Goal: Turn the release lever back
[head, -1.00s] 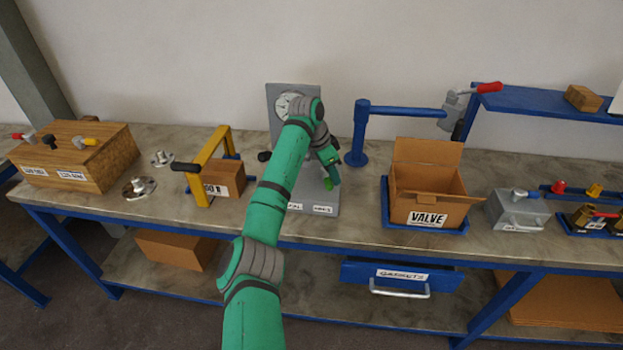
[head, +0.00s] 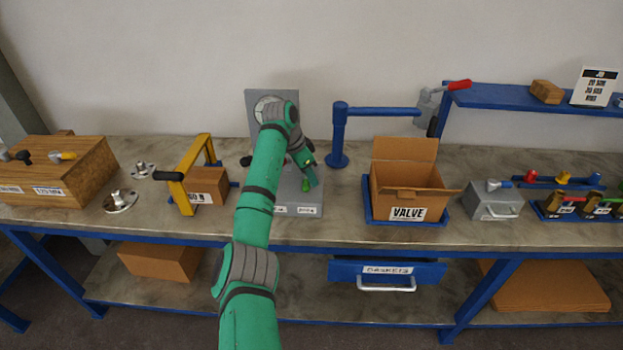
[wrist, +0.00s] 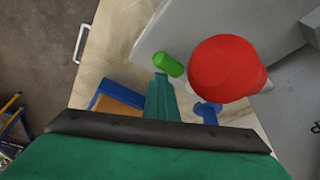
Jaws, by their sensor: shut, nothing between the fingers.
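The fingers are together and empty. A green grip (wrist: 168,64) is just beyond the fingertips in the wrist view; I cannot tell if they touch it. A large red knob (wrist: 222,68) is close to the right of the fingers. I cannot tell which part is the release lever. My arm hides much of the stand.
A yellow frame (head: 190,172) with a black handle stands left of the stand. A blue post (head: 338,135) and an open VALVE carton (head: 405,190) are on its right. A wooden box (head: 60,170) is at the far left. A drawer (head: 387,272) protrudes under the bench.

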